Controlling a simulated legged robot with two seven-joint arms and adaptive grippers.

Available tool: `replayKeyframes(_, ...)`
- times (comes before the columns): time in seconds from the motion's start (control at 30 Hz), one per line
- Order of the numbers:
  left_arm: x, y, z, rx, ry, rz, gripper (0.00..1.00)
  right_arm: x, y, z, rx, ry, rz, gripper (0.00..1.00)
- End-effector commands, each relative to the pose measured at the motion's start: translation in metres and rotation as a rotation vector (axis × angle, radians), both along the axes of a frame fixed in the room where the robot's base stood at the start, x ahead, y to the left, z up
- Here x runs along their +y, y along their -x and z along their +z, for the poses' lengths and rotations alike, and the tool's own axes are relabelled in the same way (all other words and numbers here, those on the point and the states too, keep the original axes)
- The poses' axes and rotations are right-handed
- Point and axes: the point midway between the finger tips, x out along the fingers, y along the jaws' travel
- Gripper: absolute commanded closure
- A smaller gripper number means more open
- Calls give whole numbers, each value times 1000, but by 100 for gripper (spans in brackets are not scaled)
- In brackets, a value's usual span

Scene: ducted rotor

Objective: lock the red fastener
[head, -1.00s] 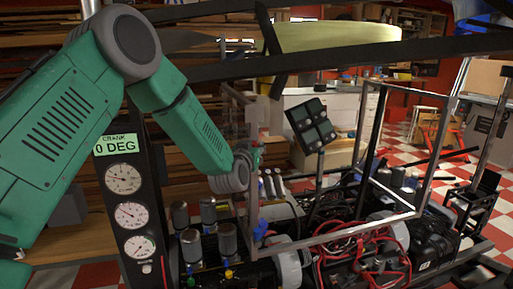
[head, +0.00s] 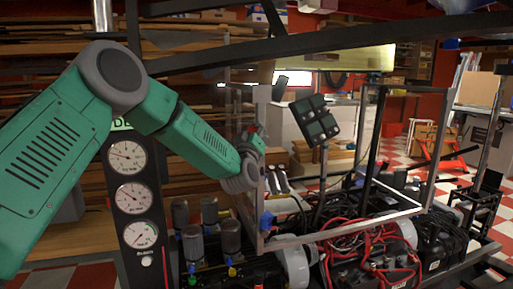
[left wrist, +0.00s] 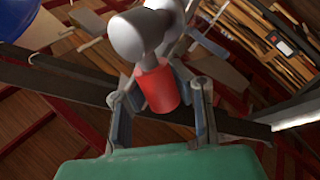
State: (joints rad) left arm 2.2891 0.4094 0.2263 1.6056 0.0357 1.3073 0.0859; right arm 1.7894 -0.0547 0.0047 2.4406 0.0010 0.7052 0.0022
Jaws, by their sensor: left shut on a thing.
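The red fastener (left wrist: 160,87) is a short red cylinder in the left wrist view, with a pale grey rounded metal part (left wrist: 140,35) beyond it. My left gripper (left wrist: 158,98) is shut on the red fastener, one finger on each side of it. My right gripper is in neither view.
The metal frame (head: 345,236) stands over an engine with red hoses (head: 350,250). A gauge panel (head: 133,200) stands just left of my forearm. A dark bar (head: 330,38) crosses above. A black multi-pad panel (head: 315,118) stands right of the gripper.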

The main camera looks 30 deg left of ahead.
Motion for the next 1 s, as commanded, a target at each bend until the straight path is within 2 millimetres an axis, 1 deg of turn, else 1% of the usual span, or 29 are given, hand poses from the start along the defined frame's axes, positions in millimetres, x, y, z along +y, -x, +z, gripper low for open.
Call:
replayKeyframes(0.03, -8, 2, -19, -16, 25, -15, 100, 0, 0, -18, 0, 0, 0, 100)
replayKeyframes(0.5, 2, 12, -37, -355, 314, -8, 100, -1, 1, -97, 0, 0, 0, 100)
replayKeyframes(0.8, 4, 14, -47, -536, 469, -6, 100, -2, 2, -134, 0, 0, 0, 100)
replayKeyframes(1.0, 6, 14, -51, -616, 541, -4, 100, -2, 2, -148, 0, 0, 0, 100)
